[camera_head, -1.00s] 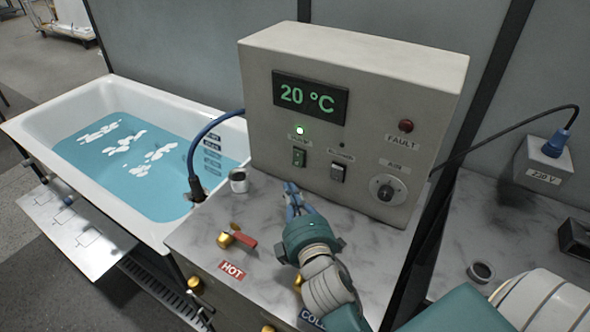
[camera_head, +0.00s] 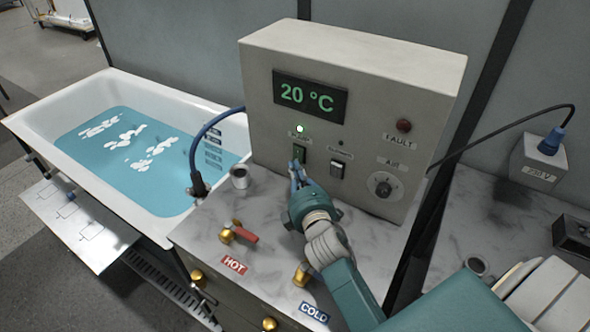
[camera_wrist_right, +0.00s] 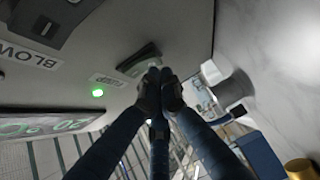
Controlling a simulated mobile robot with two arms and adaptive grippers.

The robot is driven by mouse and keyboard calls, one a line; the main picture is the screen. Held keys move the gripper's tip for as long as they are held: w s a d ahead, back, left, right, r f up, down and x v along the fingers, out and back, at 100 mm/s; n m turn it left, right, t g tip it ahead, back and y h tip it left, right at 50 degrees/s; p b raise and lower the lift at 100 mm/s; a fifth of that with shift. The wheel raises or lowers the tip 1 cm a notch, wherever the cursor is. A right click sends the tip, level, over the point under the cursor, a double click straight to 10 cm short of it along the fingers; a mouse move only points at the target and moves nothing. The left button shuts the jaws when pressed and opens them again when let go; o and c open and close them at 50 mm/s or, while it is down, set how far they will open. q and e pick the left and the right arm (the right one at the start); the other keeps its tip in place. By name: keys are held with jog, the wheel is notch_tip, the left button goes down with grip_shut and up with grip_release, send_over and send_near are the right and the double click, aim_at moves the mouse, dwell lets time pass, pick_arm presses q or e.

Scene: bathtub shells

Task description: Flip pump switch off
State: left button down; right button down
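My left gripper is not in view.
The filled bathtub (camera_head: 60,102) is at left.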

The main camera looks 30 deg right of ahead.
jog(key=b, duration=0.1)
jog(key=f+b, duration=0.1)
jog(key=b, duration=0.1)
jog(key=shift+w+d+f+n+t, duration=0.1)
jog(key=shift+w+d+n+t, duration=0.2)
jog(key=shift+d+n, duration=0.1)
jog(key=shift+r+p, duration=0.3)
jog(key=shift+r, duration=0.05)
jog(key=shift+s, duration=0.1)
jog(key=v, duration=1.2)
jog(key=shift+a+f, duration=0.1)
